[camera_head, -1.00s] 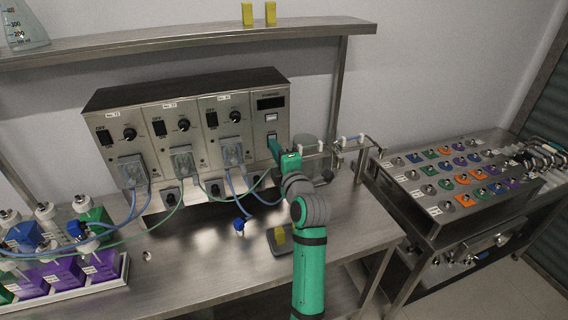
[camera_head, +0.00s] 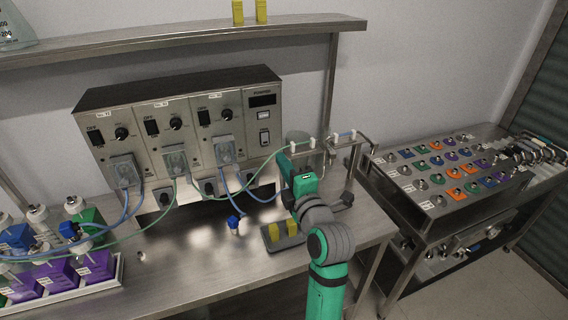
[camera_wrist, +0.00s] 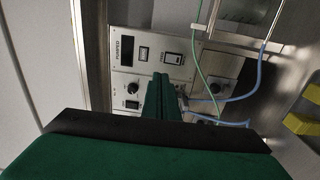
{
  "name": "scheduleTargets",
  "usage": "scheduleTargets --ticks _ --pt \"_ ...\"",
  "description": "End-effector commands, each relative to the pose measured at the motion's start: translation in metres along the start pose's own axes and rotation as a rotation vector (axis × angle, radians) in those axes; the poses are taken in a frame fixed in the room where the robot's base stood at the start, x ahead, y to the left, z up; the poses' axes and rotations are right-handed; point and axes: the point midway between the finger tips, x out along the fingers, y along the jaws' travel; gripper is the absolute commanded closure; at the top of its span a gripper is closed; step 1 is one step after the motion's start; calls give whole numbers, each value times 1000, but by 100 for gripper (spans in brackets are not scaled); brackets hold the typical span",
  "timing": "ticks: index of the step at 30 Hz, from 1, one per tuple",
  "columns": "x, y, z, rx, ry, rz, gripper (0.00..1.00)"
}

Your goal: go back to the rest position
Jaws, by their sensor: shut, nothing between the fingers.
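My gripper (camera_head: 283,163) is green, shut and empty, in front of the right end of the metal control panel (camera_head: 180,140). In the wrist view my gripper's fingers (camera_wrist: 163,92) lie together and point at the panel (camera_wrist: 150,75), which shows turned on its side. Panel face and fingers look apart, but the exact gap is hard to tell. My arm reaches in from the bottom right of the head view.
A grey tray with yellow blocks (camera_head: 291,227) sits just below my wrist. Blue and green tubes hang before the panel. A bottle rack (camera_head: 95,287) is left; a fittings stand (camera_head: 440,190) is right.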

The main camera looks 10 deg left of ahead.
Motion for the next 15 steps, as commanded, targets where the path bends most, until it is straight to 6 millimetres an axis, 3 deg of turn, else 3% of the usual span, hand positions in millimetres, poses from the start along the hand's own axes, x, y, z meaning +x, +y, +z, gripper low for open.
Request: scheduleTargets --ticks 4,7,15 --pt "-2 -6 1 18 -8 -2 100" --pt "-8 -24 2 78 -30 -4 100" --pt "-50 -111 1 393 -156 -1 100"
